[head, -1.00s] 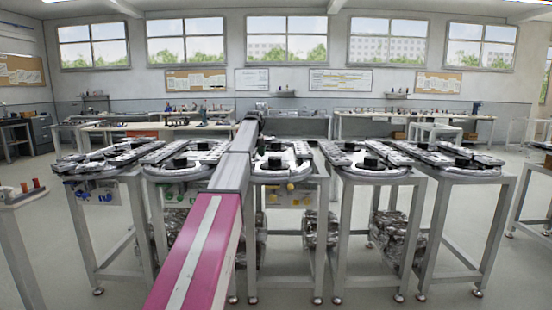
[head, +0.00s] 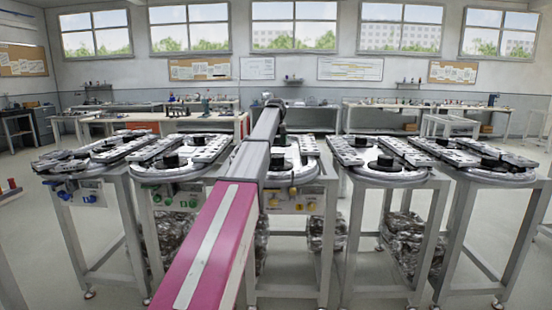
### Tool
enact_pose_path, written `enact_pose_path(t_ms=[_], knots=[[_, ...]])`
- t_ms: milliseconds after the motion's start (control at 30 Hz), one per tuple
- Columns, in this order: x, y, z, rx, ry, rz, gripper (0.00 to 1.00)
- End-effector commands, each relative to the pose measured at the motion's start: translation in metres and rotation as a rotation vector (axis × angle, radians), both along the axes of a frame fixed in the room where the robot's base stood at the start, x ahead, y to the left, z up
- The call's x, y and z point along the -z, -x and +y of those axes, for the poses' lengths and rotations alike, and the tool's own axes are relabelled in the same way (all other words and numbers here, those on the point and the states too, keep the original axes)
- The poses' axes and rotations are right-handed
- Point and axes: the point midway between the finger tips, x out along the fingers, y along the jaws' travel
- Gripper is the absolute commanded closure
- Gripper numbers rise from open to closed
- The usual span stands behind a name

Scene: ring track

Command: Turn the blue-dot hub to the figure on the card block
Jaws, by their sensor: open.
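The leftmost station (head: 68,166) has a panel with blue dots (head: 90,198) under its front edge. Black round hubs stand on its ring track, one near the front (head: 62,155) and one farther back (head: 110,143). Which of them is the blue-dot hub, and how it is turned, is too small to tell. I cannot make out a card block or its figure. My arm reaches forward over the middle station, to the right of the blue-dot station. My gripper cannot be seen; the arm's far end and links hide it.
A station with green dots (head: 175,200) stands beside it. The middle one has yellow dots (head: 293,197); two more stand right (head: 384,172) (head: 470,163). Wrapped bundles (head: 404,238) lie under some tables. Floor in front is clear. Benches line the back wall.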

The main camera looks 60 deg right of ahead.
Motion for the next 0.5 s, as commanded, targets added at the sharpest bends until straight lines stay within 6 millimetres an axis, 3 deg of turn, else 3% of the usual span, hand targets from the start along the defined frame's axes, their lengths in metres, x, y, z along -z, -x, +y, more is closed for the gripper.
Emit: enact_pose_path(t_ms=[100, 300, 500], knots=[[0.024, 0.000, 0.001, 0.000, -0.001, 0.001, 0.00], [0.055, 0.000, 0.001, -0.001, -0.001, 0.001, 0.00], [0.071, 0.000, 0.000, -0.001, 0.001, 0.000, 0.00]])
